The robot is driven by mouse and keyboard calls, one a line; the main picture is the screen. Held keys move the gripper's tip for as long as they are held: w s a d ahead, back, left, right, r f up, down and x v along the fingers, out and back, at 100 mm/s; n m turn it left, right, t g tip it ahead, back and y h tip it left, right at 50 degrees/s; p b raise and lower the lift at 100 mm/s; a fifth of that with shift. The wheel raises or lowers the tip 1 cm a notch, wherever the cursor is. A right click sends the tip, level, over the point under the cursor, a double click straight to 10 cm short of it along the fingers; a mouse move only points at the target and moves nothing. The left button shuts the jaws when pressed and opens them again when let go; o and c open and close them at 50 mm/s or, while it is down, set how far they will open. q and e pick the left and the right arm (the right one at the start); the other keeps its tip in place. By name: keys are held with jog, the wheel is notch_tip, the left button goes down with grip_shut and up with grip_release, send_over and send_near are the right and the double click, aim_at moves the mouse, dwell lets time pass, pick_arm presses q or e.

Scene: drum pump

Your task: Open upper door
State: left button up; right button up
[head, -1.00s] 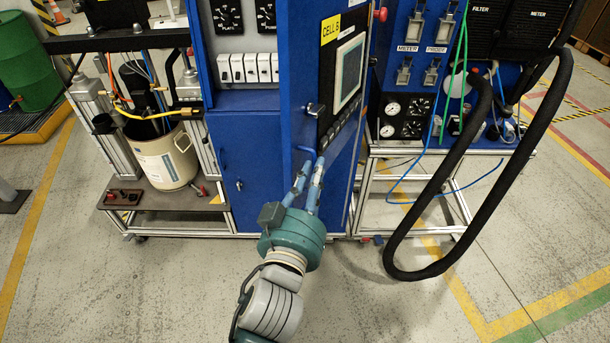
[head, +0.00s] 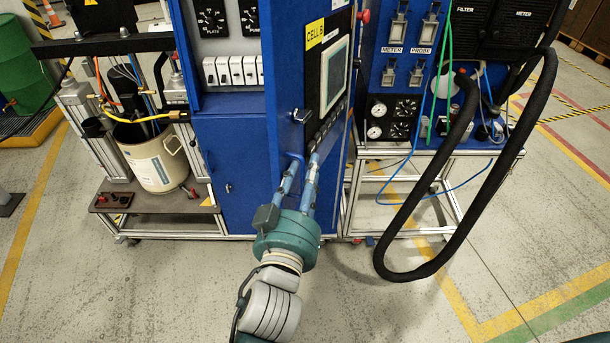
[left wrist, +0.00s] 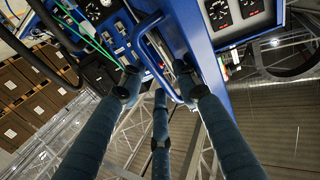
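My left gripper (head: 302,168) is at the blue handle low on the door. In the left wrist view, my left gripper (left wrist: 158,85) has its fingers spread, with the blue bar handle (left wrist: 143,47) between and beyond their tips. I see no clear grip on the bar; exact contact is hard to tell. My right gripper is out of view.
A beige pail (head: 153,165) stands on a low shelf at the left. The floor in front is mostly clear.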

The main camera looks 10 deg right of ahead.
pick_arm(q)
jog(key=v, duration=0.7)
jog(key=shift+s, duration=0.35)
